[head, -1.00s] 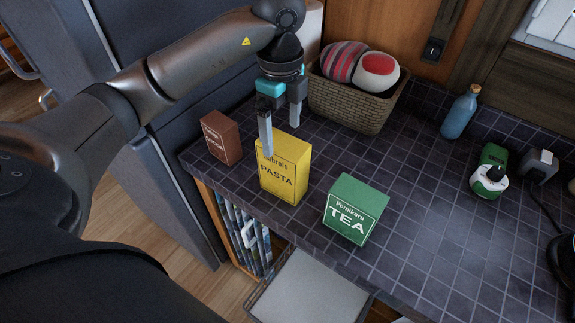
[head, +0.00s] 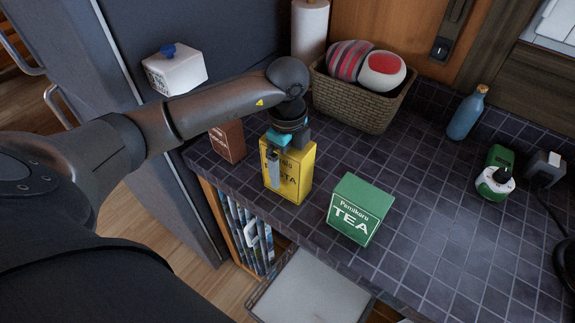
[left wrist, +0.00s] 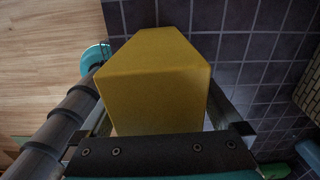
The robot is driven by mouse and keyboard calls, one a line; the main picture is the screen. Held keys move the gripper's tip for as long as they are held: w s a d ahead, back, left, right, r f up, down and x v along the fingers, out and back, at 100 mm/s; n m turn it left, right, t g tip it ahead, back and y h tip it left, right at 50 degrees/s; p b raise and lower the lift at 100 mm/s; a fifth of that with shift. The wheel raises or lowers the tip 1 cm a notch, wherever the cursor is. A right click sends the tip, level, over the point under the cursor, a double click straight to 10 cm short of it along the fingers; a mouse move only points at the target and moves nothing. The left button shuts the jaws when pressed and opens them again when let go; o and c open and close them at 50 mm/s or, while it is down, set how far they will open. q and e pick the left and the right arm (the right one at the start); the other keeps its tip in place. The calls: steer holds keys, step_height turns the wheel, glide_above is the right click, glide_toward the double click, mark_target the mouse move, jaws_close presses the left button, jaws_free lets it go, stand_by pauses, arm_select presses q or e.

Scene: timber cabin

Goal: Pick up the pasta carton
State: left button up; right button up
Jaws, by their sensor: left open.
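The yellow pasta carton (head: 300,182) stands upright on the dark tiled counter, near its front left edge. My left gripper (head: 283,172) is lowered over the carton from above, jaws open. One finger hangs in front of its lettered face; the other is hidden behind it in the head view. In the left wrist view, the carton (left wrist: 155,85) lies between the two fingers, with a finger on either side. I cannot tell whether either finger touches it. My right gripper is not in view.
A green tea carton (head: 358,210) stands to the right and a brown carton (head: 228,142) just left, partly behind my arm. A wicker basket (head: 352,102) stands behind. A blue bottle (head: 465,112) is farther right.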

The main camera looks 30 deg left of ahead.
arm_select(q)
jaws_close()
stand_by(0.8)
